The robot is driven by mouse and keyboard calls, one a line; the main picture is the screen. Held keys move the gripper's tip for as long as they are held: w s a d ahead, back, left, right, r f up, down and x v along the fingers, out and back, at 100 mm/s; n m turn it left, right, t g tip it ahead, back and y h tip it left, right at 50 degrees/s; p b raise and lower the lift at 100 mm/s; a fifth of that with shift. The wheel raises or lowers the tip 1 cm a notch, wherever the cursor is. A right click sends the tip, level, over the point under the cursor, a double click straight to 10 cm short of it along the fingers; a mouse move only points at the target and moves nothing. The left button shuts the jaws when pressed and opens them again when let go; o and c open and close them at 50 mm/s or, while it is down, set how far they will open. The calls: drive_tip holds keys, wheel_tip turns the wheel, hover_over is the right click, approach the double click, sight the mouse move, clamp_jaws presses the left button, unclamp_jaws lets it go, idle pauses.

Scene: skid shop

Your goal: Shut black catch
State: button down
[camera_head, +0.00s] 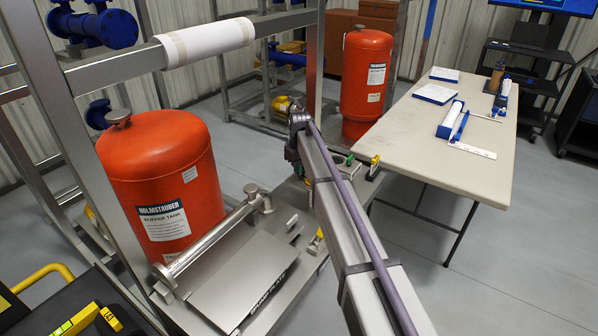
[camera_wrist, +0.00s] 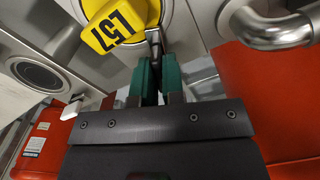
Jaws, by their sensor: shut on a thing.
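In the wrist view my gripper (camera_wrist: 155,68) has its two green-padded fingers close together at the top centre. They are shut on a small dark metal lever (camera_wrist: 153,40), which appears to be the black catch.
An orange-red buffer tank (camera_head: 165,190) stands at left beside a metal pipe (camera_head: 215,238). A second red tank (camera_head: 366,80) stands farther back. A table (camera_head: 455,150) is at right. A white roll (camera_head: 205,43) lies along the frame.

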drive_tip(key=n, duration=0.4)
drive_tip(key=c, duration=1.2)
unclamp_jaws()
wheel_tip(320, 180, up, 7)
drive_tip(key=p, duration=0.7)
drive_tip(key=shift+r, duration=0.1)
